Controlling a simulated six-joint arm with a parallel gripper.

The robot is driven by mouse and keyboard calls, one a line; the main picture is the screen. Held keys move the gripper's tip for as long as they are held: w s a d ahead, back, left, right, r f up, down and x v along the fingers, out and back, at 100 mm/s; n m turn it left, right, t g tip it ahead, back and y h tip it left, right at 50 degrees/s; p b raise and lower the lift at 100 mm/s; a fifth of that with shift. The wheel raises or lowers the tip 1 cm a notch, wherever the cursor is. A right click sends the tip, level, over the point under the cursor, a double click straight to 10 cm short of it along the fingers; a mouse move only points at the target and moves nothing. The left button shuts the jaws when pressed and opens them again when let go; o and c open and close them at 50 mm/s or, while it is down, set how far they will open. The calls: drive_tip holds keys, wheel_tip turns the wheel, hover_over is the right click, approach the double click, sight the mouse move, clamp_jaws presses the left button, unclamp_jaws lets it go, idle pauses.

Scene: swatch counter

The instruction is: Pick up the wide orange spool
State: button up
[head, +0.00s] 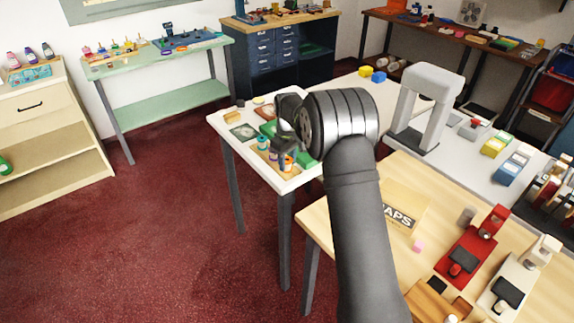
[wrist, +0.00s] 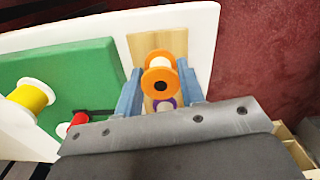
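The wide orange spool (wrist: 160,62) has orange flanges and a pale middle. In the wrist view it lies between the two blue fingers of my gripper (wrist: 163,68), with a gap on each side. My gripper is open and not closed on it. A small purple-rimmed spool (wrist: 166,103) shows just below it, partly hidden by my gripper's body. Both are over a wooden tray (wrist: 150,43). In the head view my gripper (head: 284,145) is low over the white table, and an orange spool (head: 288,164) shows beside it.
A green mat (wrist: 85,65) lies left of the tray, with a yellow spool (wrist: 28,97) and a red spool (wrist: 75,124). The white table's edge (wrist: 207,30) is close on the right. A grey arch (head: 428,100) stands right of my arm.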

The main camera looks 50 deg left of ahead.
drive_tip(key=shift+c, duration=1.1)
